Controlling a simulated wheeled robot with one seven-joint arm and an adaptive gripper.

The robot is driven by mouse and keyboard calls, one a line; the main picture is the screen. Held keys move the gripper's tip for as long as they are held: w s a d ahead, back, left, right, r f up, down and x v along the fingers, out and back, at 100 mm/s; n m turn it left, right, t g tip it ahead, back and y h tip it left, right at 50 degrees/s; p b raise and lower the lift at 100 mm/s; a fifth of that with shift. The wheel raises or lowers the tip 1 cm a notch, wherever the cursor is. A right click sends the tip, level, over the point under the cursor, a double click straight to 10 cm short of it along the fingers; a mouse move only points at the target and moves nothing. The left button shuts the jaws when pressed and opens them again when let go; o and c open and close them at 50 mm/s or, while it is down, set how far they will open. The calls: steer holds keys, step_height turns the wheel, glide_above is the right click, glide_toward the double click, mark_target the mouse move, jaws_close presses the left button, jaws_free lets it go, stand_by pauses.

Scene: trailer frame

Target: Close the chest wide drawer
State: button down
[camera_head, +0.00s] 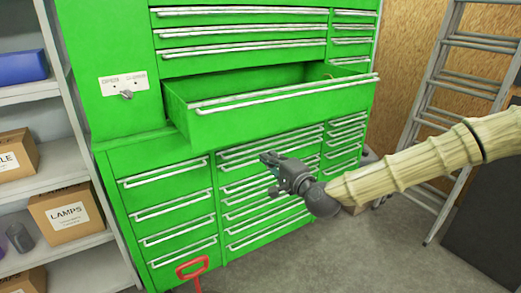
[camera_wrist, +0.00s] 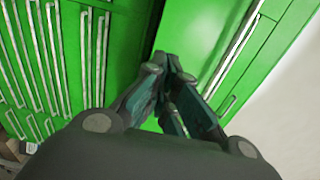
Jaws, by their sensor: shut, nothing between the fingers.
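The wide drawer (camera_head: 280,110) of the green chest (camera_head: 120,75) stands pulled out in the head view. Its silver handle bar (camera_head: 285,94) runs along the top of its front, and part of its inside shows. My gripper (camera_head: 266,158) is shut and empty. In the head view it appears below the open drawer's front, over the lower drawers. In the wrist view my gripper (camera_wrist: 172,60) points at green panels, with silver handles (camera_wrist: 70,55) at the left. I cannot tell whether its tips touch anything.
Shelves with boxes, one a LAMPS box (camera_head: 66,213), stand at the left. A ladder (camera_head: 455,90) leans at the right. A red handle (camera_head: 192,268) stands before the chest. Grey floor (camera_head: 340,255) is clear at the front right.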

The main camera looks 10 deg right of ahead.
mark_target(245, 138)
steer(key=p+x, duration=0.5)
steer(key=x, duration=0.6)
steer(key=shift+w+a, duration=0.15)
steer(key=shift+w, duration=0.15)
steer(key=shift+p+x, duration=0.4)
steer(key=shift+x, duration=0.4)
steer(key=shift+f, duration=0.15)
